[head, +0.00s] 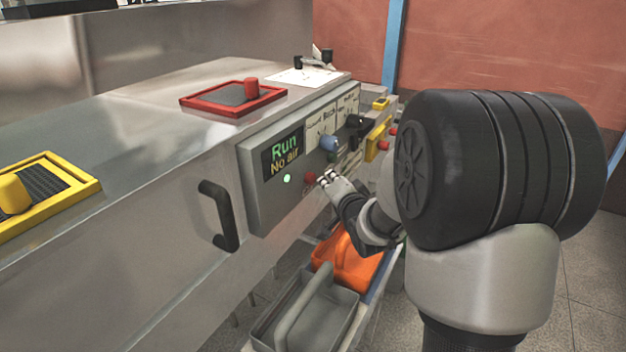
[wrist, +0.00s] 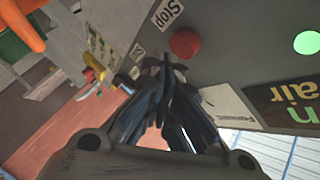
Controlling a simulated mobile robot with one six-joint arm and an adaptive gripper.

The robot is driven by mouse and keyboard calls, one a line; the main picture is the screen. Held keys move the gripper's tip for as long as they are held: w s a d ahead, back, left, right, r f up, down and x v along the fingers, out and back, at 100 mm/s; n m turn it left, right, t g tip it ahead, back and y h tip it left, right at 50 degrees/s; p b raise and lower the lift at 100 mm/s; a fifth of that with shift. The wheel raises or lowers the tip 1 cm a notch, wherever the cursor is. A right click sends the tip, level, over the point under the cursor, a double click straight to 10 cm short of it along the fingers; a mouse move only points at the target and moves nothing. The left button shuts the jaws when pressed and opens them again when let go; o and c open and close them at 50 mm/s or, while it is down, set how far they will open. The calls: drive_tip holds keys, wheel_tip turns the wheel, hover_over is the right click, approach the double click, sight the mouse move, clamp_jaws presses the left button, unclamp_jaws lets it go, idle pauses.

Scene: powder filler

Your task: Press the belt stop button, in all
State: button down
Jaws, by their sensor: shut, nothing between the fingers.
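The control panel (head: 262,205) is on the front of the steel machine. Its display (head: 284,153) reads "Run" and "No air". A red button (head: 310,178) sits low on the panel, right of a lit green lamp (head: 287,178). In the wrist view the red button (wrist: 185,43) is beside a label reading "Stop" (wrist: 168,14). My gripper (head: 324,177) is shut and empty, close to the right of the red button. In the wrist view the gripper tips (wrist: 165,63) are just below the button; I cannot tell the exact gap to the panel.
A blue knob (head: 329,143) and a black knob (head: 356,122) are above my gripper. A black door handle (head: 219,215) sticks out left of the panel. A grey bin (head: 335,322) and an orange bin (head: 350,262) are below.

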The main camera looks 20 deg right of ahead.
drive_tip(key=shift+w+a, duration=0.3)
drive_tip(key=shift+w+a+b, duration=0.3)
drive_tip(key=shift+w, duration=0.1)
idle(0.8)
drive_tip(key=shift+s+d, duration=0.6)
drive_tip(key=shift+s, duration=0.15)
drive_tip(key=s+d, duration=0.1)
drive_tip(key=s, duration=0.1)
drive_tip(key=s+d, duration=0.2)
drive_tip(key=shift+p, duration=0.3)
idle(1.0)
